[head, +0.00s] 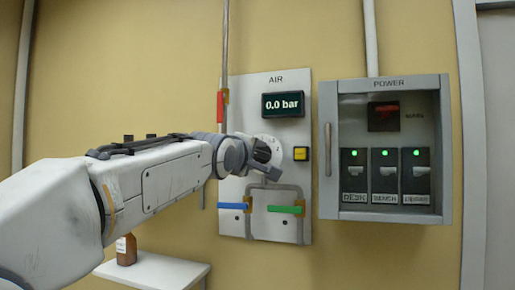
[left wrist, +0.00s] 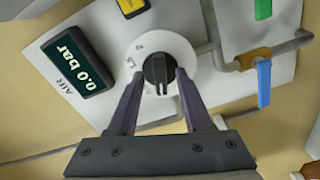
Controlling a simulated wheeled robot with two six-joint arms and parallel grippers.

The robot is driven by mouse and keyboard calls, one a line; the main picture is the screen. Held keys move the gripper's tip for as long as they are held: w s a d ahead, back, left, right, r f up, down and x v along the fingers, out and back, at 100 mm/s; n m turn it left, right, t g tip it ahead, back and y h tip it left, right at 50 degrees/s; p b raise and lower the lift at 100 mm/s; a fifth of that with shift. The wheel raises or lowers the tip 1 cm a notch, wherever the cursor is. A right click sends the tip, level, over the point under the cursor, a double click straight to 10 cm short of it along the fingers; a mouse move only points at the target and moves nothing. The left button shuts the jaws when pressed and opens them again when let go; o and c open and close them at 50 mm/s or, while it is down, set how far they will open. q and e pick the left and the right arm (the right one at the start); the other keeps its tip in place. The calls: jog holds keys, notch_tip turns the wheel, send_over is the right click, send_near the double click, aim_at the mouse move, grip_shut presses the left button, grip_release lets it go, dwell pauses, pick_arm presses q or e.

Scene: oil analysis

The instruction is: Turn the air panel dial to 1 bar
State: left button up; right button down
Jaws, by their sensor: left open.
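The air panel (head: 235,95) is a light plate on the wall, and its display (head: 283,104) reads 0.0 bar. In the left wrist view the dial (left wrist: 190,52) is a white disc with a black knob (left wrist: 158,68) at its centre. My left gripper (left wrist: 161,75) is open, with its two fingertips at either side of the knob's lower part; I cannot tell if they touch it. In the head view the left gripper (head: 265,152) is in front of the dial and hides much of it. My right gripper is not in view.
A yellow button (head: 300,153) sits right of the dial. Blue (head: 233,206) and green (head: 285,209) valve handles are below, and a red handle (head: 220,105) is at the upper left. A power cabinet (head: 383,84) stands to the right. A shelf (head: 165,270) holds a brown bottle (head: 126,249).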

pick_arm(q)
jog(key=shift+c, duration=0.3)
grip_shut()
jog(key=shift+f+m, duration=0.1)
jog(key=shift+m, duration=0.2)
jog(key=shift+m+b, duration=0.5)
jog(key=shift+m, duration=0.5)
jog(key=m, duration=0.3)
jog(key=shift+m+b, duration=0.3)
jog(key=shift+b, duration=0.05)
jog(key=m, duration=0.4)
jog(key=shift+w, duration=0.1)
jog(key=shift+m+b, duration=0.35)
jog(key=shift+m, duration=1.65)
